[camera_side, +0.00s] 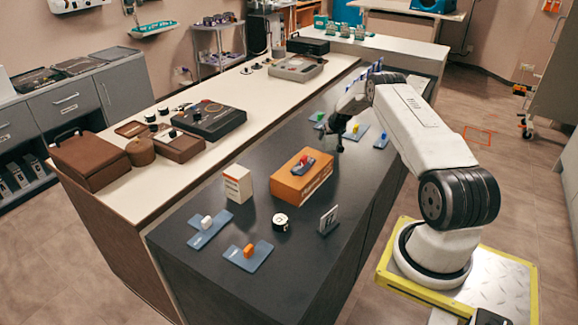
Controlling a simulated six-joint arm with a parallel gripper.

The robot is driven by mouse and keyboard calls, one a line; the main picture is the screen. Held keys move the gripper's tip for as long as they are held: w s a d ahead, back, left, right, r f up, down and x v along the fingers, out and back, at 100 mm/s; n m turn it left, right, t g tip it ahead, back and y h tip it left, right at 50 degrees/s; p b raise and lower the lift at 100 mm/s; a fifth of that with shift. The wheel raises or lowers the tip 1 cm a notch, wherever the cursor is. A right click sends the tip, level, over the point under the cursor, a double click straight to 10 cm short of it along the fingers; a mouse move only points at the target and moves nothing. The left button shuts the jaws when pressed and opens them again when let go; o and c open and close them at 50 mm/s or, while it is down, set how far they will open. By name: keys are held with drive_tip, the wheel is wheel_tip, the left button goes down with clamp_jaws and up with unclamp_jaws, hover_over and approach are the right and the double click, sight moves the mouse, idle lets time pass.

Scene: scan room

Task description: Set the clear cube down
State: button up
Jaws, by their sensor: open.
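My gripper (339,146) is dark and small in the side view, pointing down over the dark grey counter (215,265), behind the orange box. It is open, with nothing visible between its fingers. I cannot make out a clear cube for certain.
An orange box (301,179) with a small red and blue item on top stands before the gripper. A white box (237,184), a round black-and-white item (280,222) and blue cross-shaped plates (209,229) (248,256) share the counter. More blue plates (356,132) lie near the gripper.

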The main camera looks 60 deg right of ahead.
clamp_jaws()
idle(0.4)
drive_tip(key=shift+r, duration=0.2)
drive_tip(key=shift+r, duration=1.4)
drive_tip(key=s+a+r, duration=0.9)
drive_tip(key=s+r, duration=0.1)
drive_tip(key=shift+a, duration=0.4)
